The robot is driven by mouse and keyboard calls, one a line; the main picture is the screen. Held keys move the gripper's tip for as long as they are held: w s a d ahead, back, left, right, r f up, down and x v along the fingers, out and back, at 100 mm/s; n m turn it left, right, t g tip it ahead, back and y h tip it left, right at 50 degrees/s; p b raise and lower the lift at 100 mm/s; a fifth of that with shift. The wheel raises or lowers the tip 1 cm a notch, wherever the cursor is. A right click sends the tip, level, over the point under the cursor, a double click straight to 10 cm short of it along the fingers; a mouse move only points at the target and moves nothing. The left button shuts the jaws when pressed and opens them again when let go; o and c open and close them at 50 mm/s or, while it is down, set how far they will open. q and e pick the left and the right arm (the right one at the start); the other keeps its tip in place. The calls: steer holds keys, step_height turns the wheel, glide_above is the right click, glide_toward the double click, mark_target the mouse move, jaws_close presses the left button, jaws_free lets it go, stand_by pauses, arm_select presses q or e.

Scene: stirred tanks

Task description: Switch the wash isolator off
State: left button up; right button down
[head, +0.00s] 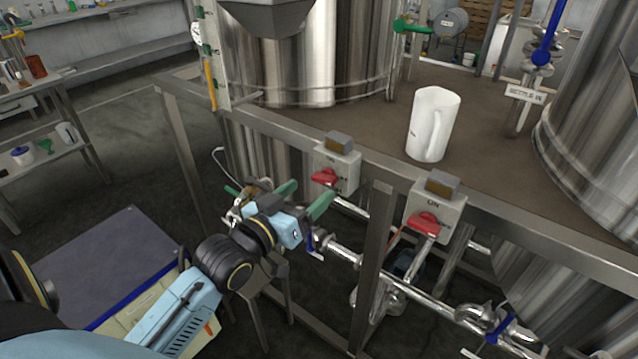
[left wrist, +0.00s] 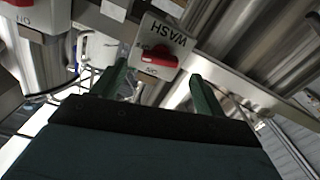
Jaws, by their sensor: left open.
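The wash isolator (head: 348,171) is a light grey box on the frame rail, with a red rotary handle (head: 325,177) on its face. In the left wrist view its plate (left wrist: 168,36) reads WASH, turned over, and the red handle (left wrist: 159,60) lies roughly crosswise. My left gripper (head: 304,195) is open, with green fingers pointing at the box from the front and slightly below. In the left wrist view the handle lies between and beyond the fingertips (left wrist: 158,76); nothing is between the fingers. Contact cannot be told. My right gripper is out of view.
A second isolator (head: 440,212) with a red handle, marked ON, sits to the right on the same rail (head: 384,172). Pipes with valves (head: 343,252) run below. A white jug (head: 433,124) stands on the deck behind. A blue-edged cart (head: 110,262) is at lower left.

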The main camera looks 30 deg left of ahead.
mark_target(321, 182)
arm_select(q)
steer(key=w, duration=0.3)
steer(key=shift+w+d, duration=0.15)
steer(key=shift+w, duration=0.7)
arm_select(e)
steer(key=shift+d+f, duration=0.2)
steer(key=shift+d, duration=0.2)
